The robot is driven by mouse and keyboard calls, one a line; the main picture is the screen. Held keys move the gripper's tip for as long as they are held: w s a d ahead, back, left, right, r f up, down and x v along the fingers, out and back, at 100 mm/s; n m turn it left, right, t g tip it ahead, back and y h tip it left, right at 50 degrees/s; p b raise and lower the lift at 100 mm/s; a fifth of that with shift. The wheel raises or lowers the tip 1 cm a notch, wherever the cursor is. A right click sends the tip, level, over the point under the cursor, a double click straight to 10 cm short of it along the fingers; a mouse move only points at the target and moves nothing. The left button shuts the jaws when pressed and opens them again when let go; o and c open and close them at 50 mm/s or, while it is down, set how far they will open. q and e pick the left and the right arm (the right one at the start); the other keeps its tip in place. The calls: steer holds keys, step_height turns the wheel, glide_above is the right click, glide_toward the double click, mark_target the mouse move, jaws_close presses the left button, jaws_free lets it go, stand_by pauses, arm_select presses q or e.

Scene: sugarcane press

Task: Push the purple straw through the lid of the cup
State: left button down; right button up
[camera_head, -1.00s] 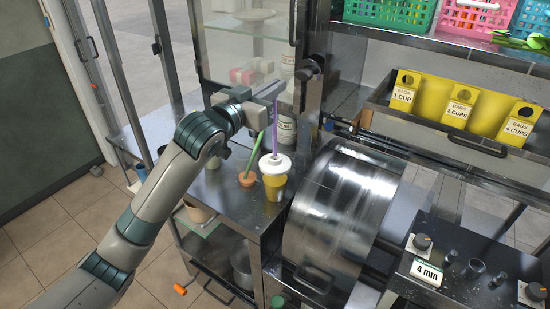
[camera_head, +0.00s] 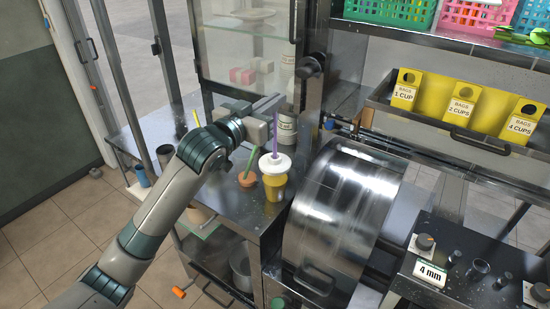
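The cup (camera_head: 274,187) stands on the metal counter, with yellow contents and a white domed lid (camera_head: 275,163). The purple straw (camera_head: 275,135) is upright over the lid. Its lower end meets the lid's top, and I cannot see how far it goes inside. My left gripper (camera_head: 270,112) is above the cup, at the straw's upper part. Whether its fingers are closed on the straw or just against it is too small to tell. My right gripper is out of view.
A small orange cup with a green straw (camera_head: 247,179) stands just left of the cup. The shiny metal drum (camera_head: 345,215) is close on the right. The counter's front edge is near the cup.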

arm_select(q)
steer(key=shift+f+b, duration=2.05)
steer(key=shift+f, duration=3.1)
steer(key=c, duration=1.9)
jaws_free()
steer(key=shift+r, duration=0.1)
step_height(320, 180, up, 7)
steer(key=p, duration=0.6)
steer(key=shift+p, duration=0.4)
